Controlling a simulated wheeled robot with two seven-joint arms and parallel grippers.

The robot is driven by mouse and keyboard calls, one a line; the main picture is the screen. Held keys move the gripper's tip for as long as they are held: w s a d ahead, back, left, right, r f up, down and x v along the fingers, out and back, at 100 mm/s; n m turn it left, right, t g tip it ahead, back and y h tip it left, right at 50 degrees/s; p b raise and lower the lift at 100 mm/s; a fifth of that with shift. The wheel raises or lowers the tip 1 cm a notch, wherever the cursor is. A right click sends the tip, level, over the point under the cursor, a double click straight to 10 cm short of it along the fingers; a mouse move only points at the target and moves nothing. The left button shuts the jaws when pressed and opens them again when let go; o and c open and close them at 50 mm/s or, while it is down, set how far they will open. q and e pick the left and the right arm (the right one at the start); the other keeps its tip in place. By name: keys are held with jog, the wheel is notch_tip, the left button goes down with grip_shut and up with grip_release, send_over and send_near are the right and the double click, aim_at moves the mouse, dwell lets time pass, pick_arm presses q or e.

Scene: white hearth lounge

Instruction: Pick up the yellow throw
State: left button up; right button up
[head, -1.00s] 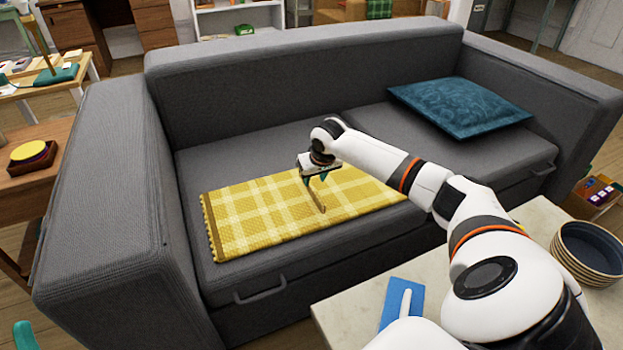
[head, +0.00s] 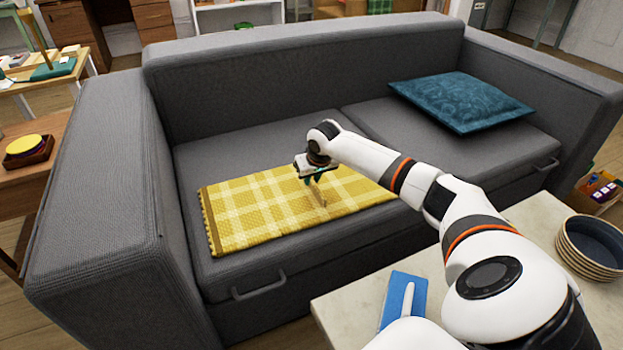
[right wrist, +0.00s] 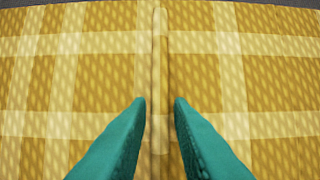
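The yellow plaid throw (head: 245,213) lies flat on the left seat of the grey sofa, with a fringed left edge. A narrow raised fold (head: 320,194) stands up from it. My right gripper (head: 312,181) is over the throw at this fold, fingers pointing down. In the right wrist view, the throw (right wrist: 60,90) fills nearly the whole picture. The teal fingers of my right gripper (right wrist: 160,102) are apart, one on each side of the fold (right wrist: 160,60), with a thin gap visible on both sides. My left gripper is not in view.
The grey sofa (head: 300,75) has a high back and arms around the seat. A blue cushion (head: 460,100) lies on its right seat. A pale table (head: 345,310) in front holds a blue item (head: 403,298) and stacked bowls (head: 590,245).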

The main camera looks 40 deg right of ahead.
grip_shut()
jog(key=shift+r, duration=0.1)
dwell(1.0)
